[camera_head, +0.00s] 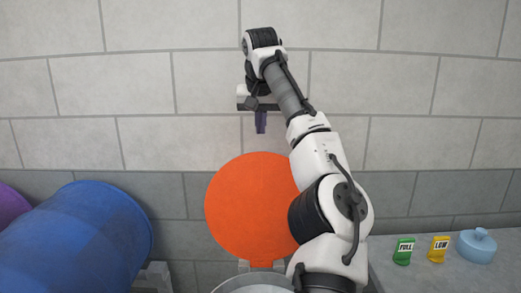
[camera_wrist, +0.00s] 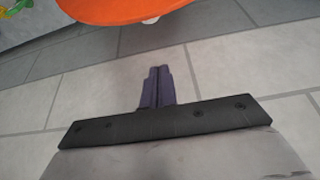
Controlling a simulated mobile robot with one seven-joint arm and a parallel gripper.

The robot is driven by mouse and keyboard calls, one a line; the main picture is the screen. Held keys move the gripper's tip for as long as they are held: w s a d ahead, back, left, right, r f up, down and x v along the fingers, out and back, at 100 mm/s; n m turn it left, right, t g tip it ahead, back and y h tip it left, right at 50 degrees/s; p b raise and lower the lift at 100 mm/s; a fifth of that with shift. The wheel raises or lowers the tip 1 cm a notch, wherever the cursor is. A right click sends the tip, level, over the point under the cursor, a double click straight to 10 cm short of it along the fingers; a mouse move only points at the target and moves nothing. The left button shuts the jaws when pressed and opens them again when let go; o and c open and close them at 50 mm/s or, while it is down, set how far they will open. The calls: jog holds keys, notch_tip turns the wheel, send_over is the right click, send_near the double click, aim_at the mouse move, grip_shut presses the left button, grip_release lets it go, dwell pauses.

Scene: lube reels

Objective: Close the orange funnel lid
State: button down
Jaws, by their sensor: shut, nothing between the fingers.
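The orange funnel lid (camera_head: 250,205) is a round disc standing up, open, behind the funnel in the head view. My arm covers part of its right side. The grey funnel rim (camera_head: 250,284) shows at the bottom edge below the lid. My gripper (camera_head: 261,128) is above the lid, in front of the wall, with its dark purple fingers pointing down. The fingers are together and empty, and apart from the lid. In the wrist view the closed fingertips (camera_wrist: 160,72) lie below the edge of the orange lid (camera_wrist: 125,10).
A blue drum (camera_head: 80,240) lies at the left, with a purple drum (camera_head: 12,205) beyond it. On a grey surface at the right stand a green FULL tag (camera_head: 403,252), a yellow LOW tag (camera_head: 438,249) and a light blue lidded container (camera_head: 477,246). A block wall is behind.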

aim_at(260, 153)
jog(key=p+x, duration=0.2)
jog(key=x, duration=0.7)
jog(key=shift+s+r+p, duration=0.15)
jog(key=shift+s+p, duration=0.05)
jog(key=shift+s, duration=0.8)
jog(key=shift+s+r+p, duration=0.15)
jog(key=shift+s, duration=0.9)
